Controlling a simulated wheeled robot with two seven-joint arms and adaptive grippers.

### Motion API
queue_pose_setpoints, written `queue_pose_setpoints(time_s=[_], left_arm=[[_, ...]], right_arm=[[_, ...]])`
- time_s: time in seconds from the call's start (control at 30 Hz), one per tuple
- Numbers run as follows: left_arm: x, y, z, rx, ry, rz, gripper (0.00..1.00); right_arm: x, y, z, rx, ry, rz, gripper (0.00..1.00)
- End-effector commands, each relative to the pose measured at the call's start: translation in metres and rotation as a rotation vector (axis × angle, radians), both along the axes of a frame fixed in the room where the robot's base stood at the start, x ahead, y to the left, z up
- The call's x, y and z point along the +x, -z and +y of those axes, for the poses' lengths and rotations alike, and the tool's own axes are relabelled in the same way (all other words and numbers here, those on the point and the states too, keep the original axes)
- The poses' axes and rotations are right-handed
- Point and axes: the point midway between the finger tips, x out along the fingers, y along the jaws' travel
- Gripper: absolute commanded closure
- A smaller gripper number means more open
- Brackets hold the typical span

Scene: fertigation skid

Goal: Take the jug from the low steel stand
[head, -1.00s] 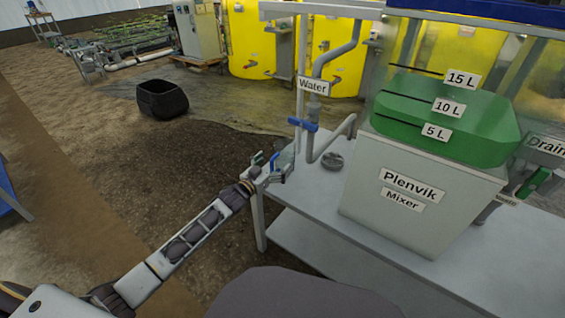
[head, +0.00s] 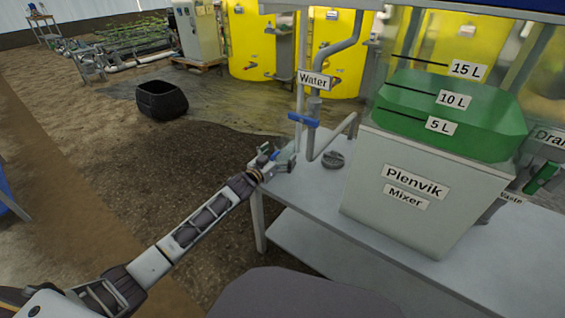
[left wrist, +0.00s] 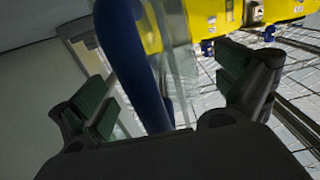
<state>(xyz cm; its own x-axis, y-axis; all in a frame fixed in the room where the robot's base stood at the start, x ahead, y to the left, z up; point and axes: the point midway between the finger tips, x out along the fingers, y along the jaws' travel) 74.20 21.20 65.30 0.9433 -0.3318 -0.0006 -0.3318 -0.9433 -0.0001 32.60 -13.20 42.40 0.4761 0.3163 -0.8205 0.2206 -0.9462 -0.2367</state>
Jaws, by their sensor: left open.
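My left gripper (head: 279,161) is open at the left end of the grey bench, left of the water pipe. In the left wrist view, a curved blue bar (left wrist: 136,62) stands between the open fingers of the left gripper (left wrist: 167,88), beside a clear, see-through body (left wrist: 181,65). They look like a jug's handle and wall, but most of the thing is out of frame. Neither finger pad visibly closes on the bar. In the head view I cannot make out the jug or surely identify the low steel stand. My right gripper is not in view.
The grey bench (head: 297,188) carries the Plenvik mixer (head: 405,215) and a small dark round item (head: 333,160). The water pipe (head: 313,130) with its blue valve lever (head: 303,121) rises close by. A black tub (head: 162,100) stands on open floor before yellow tanks (head: 250,40).

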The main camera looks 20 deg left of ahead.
Motion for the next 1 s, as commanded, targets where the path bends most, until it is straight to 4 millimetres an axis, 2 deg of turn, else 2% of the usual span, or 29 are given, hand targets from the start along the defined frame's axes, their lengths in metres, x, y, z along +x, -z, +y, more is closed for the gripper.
queue_pose_setpoints(time_s=[0.63, 1.0], left_arm=[[0.0052, -0.0004, -0.0023, 0.0, 0.0, 0.0, 0.0], [0.0052, -0.0003, -0.0023, 0.0, 0.0, 0.0, 0.48]], right_arm=[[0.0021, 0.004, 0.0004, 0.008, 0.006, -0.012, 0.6], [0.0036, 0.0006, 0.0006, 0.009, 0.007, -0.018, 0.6]])
